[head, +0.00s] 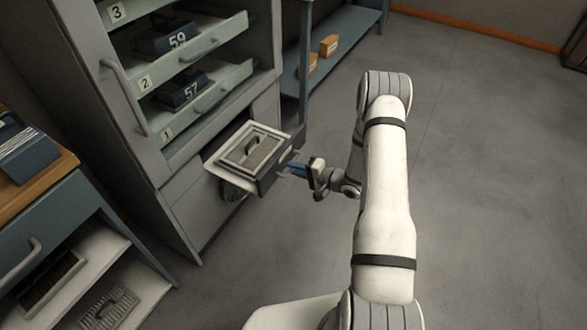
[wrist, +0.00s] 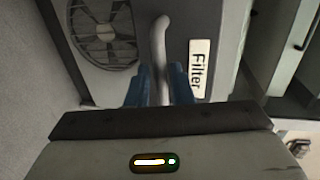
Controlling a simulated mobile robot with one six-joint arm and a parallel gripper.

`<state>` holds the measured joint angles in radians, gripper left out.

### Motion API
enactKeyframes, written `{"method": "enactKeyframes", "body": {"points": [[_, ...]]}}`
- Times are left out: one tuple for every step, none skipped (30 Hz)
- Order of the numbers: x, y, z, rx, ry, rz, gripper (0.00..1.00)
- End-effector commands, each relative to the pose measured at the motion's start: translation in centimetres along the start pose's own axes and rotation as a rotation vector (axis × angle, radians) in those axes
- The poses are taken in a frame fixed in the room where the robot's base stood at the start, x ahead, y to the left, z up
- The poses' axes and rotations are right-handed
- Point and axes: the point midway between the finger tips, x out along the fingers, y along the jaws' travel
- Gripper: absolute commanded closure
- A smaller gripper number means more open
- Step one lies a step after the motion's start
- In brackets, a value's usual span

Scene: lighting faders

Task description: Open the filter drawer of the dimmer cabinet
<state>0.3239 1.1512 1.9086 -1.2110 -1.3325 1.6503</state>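The dimmer cabinet (head: 185,185) stands at the left in the head view. Its filter drawer (head: 268,182) is pulled out from the lower part, and a grey filter with a dark handle (head: 252,150) lies in it. My gripper (head: 296,170) is at the drawer's front, with its blue fingers level. In the wrist view the fingers lie on both sides of the drawer's bar handle (wrist: 160,45) and look closed on it. The label "Filter" (wrist: 199,68) shows right of the handle. In the head view the handle is mostly hidden by the fingers.
Numbered shelves above hold dark units marked 59 (head: 165,38) and 57 (head: 182,90). A round fan (wrist: 103,30) sits on the cabinet beside the drawer. A blue bench (head: 60,215) stands at left, a blue rack (head: 330,40) behind. The floor at right is clear.

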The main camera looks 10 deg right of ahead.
Motion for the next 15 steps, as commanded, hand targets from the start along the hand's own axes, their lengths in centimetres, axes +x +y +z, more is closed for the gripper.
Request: {"method": "enactKeyframes", "body": {"points": [[0.0, 0.0, -0.1, -0.001, 0.001, 0.0, 0.75], [0.0, 0.0, -0.1, -0.001, 0.001, 0.0, 0.73], [0.0, -0.1, -0.1, -0.001, 0.002, -0.001, 0.7], [0.0, -0.1, -0.1, -0.002, 0.002, -0.001, 0.67], [0.0, -0.1, -0.1, -0.002, 0.002, -0.001, 0.67], [0.0, -0.1, -0.1, -0.002, 0.002, -0.001, 0.67], [0.0, -0.1, -0.1, -0.002, 0.003, -0.001, 0.67], [0.0, -0.1, -0.1, -0.002, 0.003, -0.001, 0.67], [0.0, -0.1, -0.1, -0.002, 0.003, -0.001, 0.67], [0.0, -0.1, -0.1, -0.002, 0.003, -0.001, 0.67], [0.0, -0.1, -0.2, -0.002, 0.004, -0.001, 0.67], [-0.1, -0.1, -0.2, -0.002, 0.004, -0.001, 0.67], [-0.3, -0.1, -0.2, -0.002, 0.005, -0.001, 0.67], [-0.6, -0.2, -0.2, -0.002, 0.005, -0.001, 0.67], [-1.1, -0.2, -0.3, -0.001, 0.005, -0.001, 0.67]]}}
